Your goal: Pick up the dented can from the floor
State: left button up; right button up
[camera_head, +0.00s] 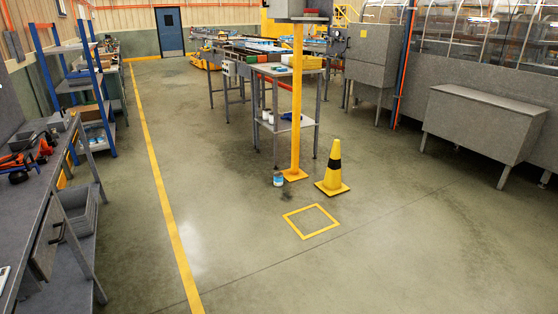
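A small can (278,180) with a blue and white label stands on the concrete floor at the foot of a yellow post, left of a yellow cone. It is too small to make out a dent. A dark patch lies on the floor beside it. Neither of my grippers is in view.
The yellow post (296,120) and the yellow cone (333,170) with a black band stand close to the can. A yellow square (311,222) is marked on the floor. A grey table (290,72) stands behind. A workbench (40,200) lines the left. The foreground floor is clear.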

aim_at(278, 176)
jog(key=i+u, duration=0.1)
jog(key=i, duration=4.7)
jog(key=l, duration=0.1)
